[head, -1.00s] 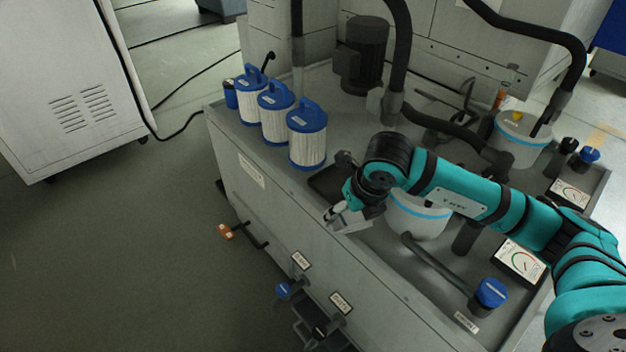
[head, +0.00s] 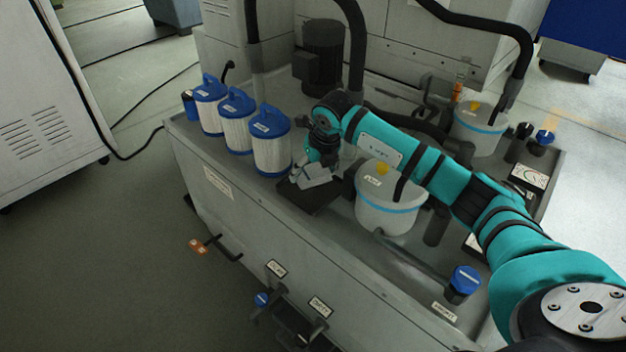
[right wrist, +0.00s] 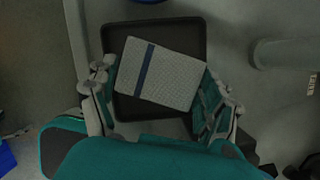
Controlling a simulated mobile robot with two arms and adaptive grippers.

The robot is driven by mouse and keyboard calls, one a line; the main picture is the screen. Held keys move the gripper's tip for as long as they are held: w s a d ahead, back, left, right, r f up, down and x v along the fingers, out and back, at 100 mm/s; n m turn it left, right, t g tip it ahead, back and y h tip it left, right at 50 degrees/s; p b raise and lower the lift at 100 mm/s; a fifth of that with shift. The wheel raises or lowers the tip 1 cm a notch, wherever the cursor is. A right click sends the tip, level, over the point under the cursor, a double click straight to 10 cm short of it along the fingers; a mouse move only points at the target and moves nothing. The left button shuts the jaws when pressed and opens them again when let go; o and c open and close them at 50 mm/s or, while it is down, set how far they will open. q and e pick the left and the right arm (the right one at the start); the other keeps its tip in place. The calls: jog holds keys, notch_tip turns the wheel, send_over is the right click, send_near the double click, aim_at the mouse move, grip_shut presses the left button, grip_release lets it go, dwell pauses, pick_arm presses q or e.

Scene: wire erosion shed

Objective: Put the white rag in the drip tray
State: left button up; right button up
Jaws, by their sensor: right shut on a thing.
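The white rag (head: 313,176) is held by my right gripper (head: 317,163), over the dark drip tray (head: 308,201). In the right wrist view the rag (right wrist: 168,76) is a flat, folded, textured cloth with a blue stripe. It lies between the two fingers of my right gripper (right wrist: 161,80), which is shut on it. I cannot tell whether the rag touches the tray. My left gripper is not in view.
Several blue-and-white filter cartridges (head: 270,145) stand left of the tray. A white bucket with a blue band (head: 388,200) stands close on its right. A dark motor (head: 322,58) and black hoses (head: 357,50) are behind. The tank's front edge (head: 250,225) is nearby.

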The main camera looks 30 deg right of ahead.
aim_at(315, 174)
notch_tip(315, 174, down, 3)
jog(key=shift+f, duration=0.15)
jog(key=o, duration=1.2)
jog(key=shift+o, duration=1.2)
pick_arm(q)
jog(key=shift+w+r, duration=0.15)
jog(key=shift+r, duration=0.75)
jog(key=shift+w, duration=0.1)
